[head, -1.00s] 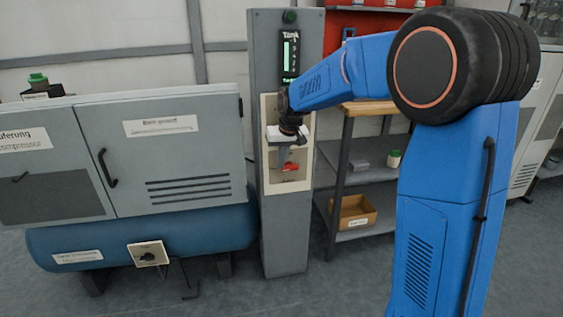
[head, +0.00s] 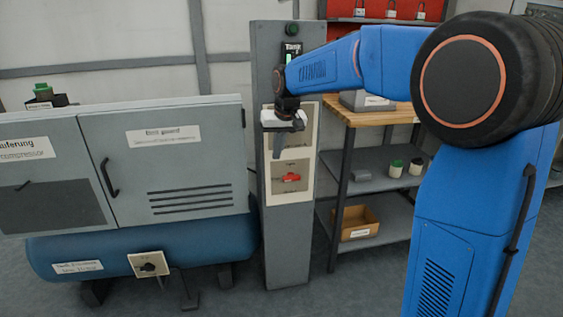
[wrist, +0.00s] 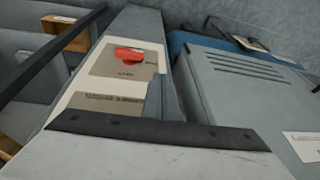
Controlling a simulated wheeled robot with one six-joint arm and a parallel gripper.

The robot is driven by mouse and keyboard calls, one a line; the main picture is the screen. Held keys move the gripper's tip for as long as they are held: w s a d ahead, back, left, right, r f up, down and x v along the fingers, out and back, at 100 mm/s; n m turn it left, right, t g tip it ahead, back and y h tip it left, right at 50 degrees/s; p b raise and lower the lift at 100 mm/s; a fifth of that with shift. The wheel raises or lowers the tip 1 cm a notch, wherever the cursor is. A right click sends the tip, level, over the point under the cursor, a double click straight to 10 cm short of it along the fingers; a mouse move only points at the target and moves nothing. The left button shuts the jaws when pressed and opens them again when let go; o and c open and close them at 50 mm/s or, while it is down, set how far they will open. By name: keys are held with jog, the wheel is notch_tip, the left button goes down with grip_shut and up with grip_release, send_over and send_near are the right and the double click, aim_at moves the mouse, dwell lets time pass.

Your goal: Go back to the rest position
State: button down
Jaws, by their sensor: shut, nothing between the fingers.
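My blue arm reaches from the right across the front of the grey control post (head: 285,240) in the head view. My gripper (head: 277,154) points down in front of the upper recess of the pale panel (head: 306,190). Its fingers are together with nothing between them. Below it, the red switch (head: 291,178) sits in the lower recess, clear of the fingers. In the wrist view the red switch (wrist: 133,54) shows beyond my gripper (wrist: 168,92). My forearm covers part of the post's lit display (head: 292,48).
The grey compressor cabinet (head: 190,160) on a blue tank (head: 190,240) stands close left of the post. A shelf unit (head: 372,162) with a wooden top, a cardboard box (head: 357,222) and small jars stands right. Floor is open in front of the post.

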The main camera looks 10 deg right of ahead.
jog(key=s+d+r, duration=0.1)
jog(key=s+d, duration=0.3)
jog(key=s, duration=0.8)
jog(key=s+d+r, duration=0.2)
jog(key=s+d, duration=0.3)
jog(key=s, duration=0.7)
jog(key=s+d+f, duration=0.2)
jog(key=s+f, duration=0.3)
jog(key=s, duration=0.4)
jog(key=s+d+f+t+h, duration=0.1)
jog(key=s+d+f, duration=0.1)
jog(key=s+f, duration=0.3)
jog(key=s, duration=0.4)
jog(key=shift+m, duration=0.3)
jog(key=shift+s, duration=0.1)
